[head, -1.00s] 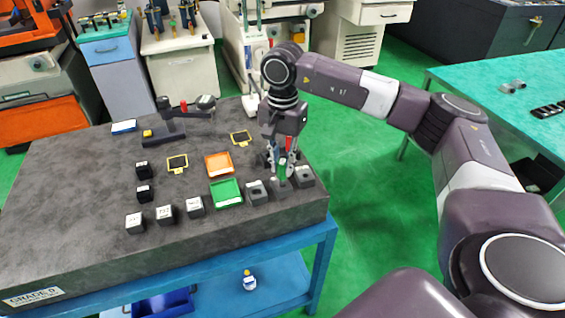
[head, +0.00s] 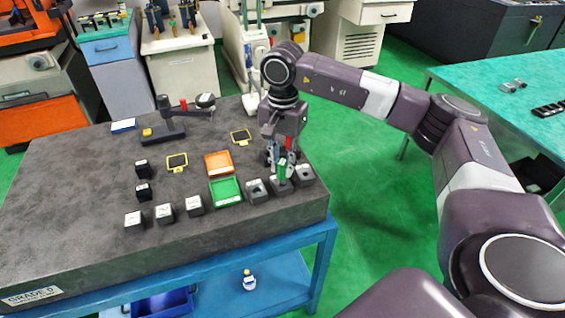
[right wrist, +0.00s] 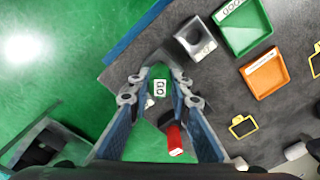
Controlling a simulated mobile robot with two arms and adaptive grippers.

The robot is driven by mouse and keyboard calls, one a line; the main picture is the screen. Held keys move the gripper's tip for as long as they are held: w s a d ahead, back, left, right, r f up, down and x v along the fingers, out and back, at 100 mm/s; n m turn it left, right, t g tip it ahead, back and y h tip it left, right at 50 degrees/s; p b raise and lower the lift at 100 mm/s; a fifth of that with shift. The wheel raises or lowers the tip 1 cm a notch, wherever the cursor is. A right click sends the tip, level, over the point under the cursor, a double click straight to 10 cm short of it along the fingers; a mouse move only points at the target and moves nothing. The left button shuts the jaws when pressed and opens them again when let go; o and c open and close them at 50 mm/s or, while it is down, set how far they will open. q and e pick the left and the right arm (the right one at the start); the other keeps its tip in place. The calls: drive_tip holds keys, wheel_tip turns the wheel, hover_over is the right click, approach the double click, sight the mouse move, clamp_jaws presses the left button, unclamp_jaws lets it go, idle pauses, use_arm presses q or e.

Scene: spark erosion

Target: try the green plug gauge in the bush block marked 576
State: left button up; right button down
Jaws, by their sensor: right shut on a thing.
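My right gripper (head: 282,160) is shut on the green plug gauge (head: 282,172), held upright at the right end of the dark stone table. In the right wrist view the gauge's green end (right wrist: 160,87) reads GO, and its red end (right wrist: 175,140) shows between the fingers. The green end is at the top of the middle grey bush block (head: 281,187); I cannot tell how far it is in the bore. Two more bush blocks, a left one (head: 256,191) and a right one (head: 304,176), stand beside it. The block numbers are unreadable. My left gripper is not in view.
A green tray (head: 226,205) and an orange tray (head: 219,174) lie left of the bush blocks. Several dark blocks with white labels (head: 165,215) stand farther left. A gauge stand (head: 172,137) is at the back. The table edge is close on the right.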

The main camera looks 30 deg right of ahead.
drive_tip(key=shift+f+b, duration=0.6)
drive_tip(key=shift+f, duration=0.2)
idle(0.6)
drive_tip(key=shift+r, duration=0.15)
idle(1.0)
drive_tip(key=shift+r+p, duration=1.5)
drive_tip(key=shift+r, duration=0.9)
